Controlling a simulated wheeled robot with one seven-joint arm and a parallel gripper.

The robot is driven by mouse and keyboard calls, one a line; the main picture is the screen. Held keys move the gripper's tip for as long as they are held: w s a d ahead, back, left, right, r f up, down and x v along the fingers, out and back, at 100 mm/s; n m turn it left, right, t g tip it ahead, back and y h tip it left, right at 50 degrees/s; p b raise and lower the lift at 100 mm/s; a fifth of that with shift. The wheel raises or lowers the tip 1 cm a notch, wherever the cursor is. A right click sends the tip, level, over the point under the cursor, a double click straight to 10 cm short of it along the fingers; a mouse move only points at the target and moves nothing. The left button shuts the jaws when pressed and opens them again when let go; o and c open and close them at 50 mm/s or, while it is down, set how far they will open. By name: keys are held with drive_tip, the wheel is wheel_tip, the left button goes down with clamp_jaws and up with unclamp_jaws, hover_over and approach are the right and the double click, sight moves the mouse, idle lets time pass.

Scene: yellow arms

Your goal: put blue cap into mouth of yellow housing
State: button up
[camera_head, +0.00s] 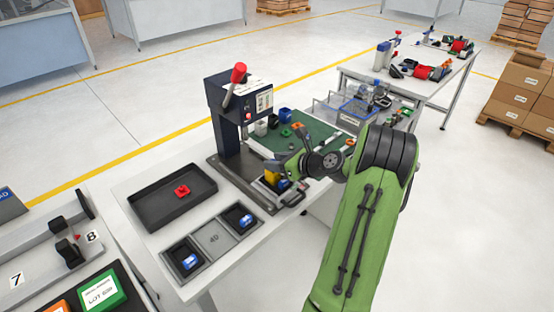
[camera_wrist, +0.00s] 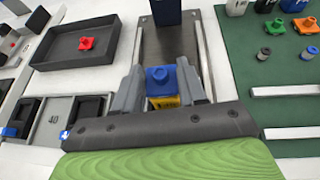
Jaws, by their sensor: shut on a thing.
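The blue cap (camera_wrist: 158,80), a squarish piece with a round raised top, sits between the two grey fingers of my gripper (camera_wrist: 160,84) in the wrist view. My gripper is shut on it. The yellow housing (camera_wrist: 163,102) shows just below the cap in that view, partly hidden by the cap and fingers. In the head view the yellow housing (camera_head: 271,177) is on the press base, with a bit of the blue cap (camera_head: 283,185) beside my gripper (camera_head: 282,176). The housing's mouth is hidden, and I cannot tell whether the cap is in it.
A press with a red-knobbed lever (camera_head: 237,74) stands behind the housing. A black tray (camera_head: 150,207) with a red part (camera_head: 182,190) lies left. Blue parts (camera_head: 246,221) sit in the front tray. A green mat (camera_head: 318,133) with several small parts lies right.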

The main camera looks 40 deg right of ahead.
drive_tip(key=shift+f, duration=0.15)
idle(0.4)
drive_tip(key=o, duration=1.1)
drive_tip(key=p+v, duration=0.3)
drive_tip(key=v, duration=1.2)
drive_tip(key=shift+s+r, duration=0.2)
drive_tip(key=shift+s, duration=0.05)
